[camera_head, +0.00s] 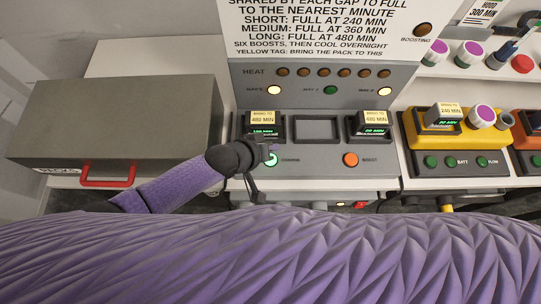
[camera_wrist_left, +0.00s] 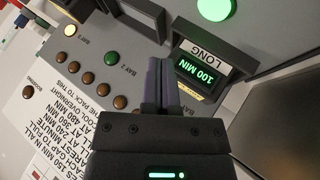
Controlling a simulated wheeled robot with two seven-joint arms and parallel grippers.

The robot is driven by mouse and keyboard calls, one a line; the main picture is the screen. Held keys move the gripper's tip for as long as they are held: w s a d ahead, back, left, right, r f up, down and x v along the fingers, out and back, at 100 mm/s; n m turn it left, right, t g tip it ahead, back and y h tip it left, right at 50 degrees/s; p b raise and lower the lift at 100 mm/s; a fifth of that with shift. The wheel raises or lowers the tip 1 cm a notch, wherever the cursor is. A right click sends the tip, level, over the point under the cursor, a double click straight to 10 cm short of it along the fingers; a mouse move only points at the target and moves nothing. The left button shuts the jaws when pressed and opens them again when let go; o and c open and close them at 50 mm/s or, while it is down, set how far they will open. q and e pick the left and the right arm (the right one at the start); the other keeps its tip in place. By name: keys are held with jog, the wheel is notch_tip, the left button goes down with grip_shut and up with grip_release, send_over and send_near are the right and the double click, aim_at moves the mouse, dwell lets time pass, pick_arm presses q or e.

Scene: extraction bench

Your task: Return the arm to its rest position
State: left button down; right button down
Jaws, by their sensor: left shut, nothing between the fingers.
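My left gripper (camera_head: 268,156) is in front of the charging station (camera_head: 300,160), beside its lit green button (camera_head: 271,160). I cannot tell in the head view whether it touches the button. In the left wrist view the fingers (camera_wrist_left: 162,82) are together with nothing between them. A battery pack (camera_head: 264,128) with a yellow 480 MIN tag sits in the left bay. In the left wrist view this pack (camera_wrist_left: 200,62) reads LONG and 100 MIN, close to the fingertips. My right gripper is not in view.
The middle bay (camera_head: 316,128) is empty. Another tagged pack (camera_head: 368,126) sits in the right bay, above an orange button (camera_head: 350,160). A grey box (camera_head: 120,115) with a red handle (camera_head: 106,182) stands left. A yellow unit (camera_head: 450,135) holding a pack stands right.

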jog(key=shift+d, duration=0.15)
